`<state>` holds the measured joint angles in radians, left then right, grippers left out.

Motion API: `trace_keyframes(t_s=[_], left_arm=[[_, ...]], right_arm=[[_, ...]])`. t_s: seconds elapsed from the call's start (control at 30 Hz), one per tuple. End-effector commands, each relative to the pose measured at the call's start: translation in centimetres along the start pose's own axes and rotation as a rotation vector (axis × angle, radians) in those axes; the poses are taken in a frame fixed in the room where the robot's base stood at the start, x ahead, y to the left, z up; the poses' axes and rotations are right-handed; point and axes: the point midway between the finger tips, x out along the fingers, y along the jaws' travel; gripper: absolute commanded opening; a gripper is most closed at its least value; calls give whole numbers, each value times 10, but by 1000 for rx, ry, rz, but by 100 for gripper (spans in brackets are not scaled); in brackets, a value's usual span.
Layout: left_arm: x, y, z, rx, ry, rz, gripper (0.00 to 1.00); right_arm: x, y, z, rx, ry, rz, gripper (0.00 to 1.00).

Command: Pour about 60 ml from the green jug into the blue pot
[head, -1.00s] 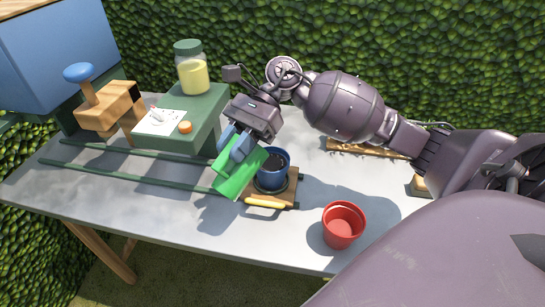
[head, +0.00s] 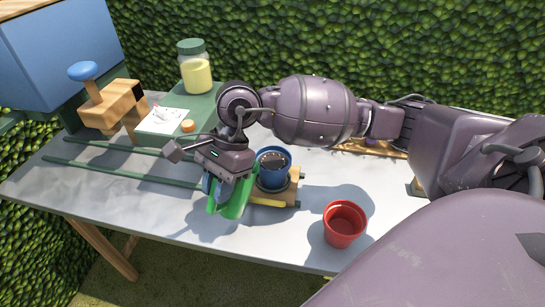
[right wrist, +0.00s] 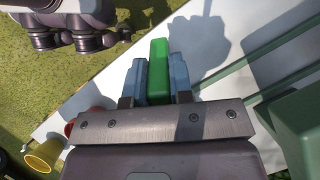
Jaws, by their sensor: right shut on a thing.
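My right gripper (head: 222,188) is shut on the green jug (head: 236,203), just left of and in front of the blue pot. The jug looks close to upright and is partly hidden by the gripper. In the right wrist view the green jug (right wrist: 159,70) sits between the two blue-grey fingers. The blue pot (head: 273,172) stands upright with dark soil in it, on a small wooden stand (head: 293,190). The liquid level in the jug is hidden. My left gripper is not in view.
A red pot (head: 344,226) stands at the table's front right. Green rails (head: 120,172) run across the left side of the table. A green block (head: 207,105) carries a paper card (head: 163,120), an orange cap (head: 188,126) and a jar (head: 195,72). A hedge closes the back.

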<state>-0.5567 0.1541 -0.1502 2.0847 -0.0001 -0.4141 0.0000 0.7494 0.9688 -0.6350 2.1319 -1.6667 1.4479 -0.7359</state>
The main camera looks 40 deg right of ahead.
Motion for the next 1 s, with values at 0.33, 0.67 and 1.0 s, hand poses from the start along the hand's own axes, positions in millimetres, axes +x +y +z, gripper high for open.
trace_keyframes(t_s=[0.33,0.67,1.0], left_arm=[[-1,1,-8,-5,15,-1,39],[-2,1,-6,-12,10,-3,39],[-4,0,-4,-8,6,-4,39]], right_arm=[[24,0,16,-5,216,-3,0],[45,0,22,-3,400,-2,0],[53,0,24,0,473,-1,0]])
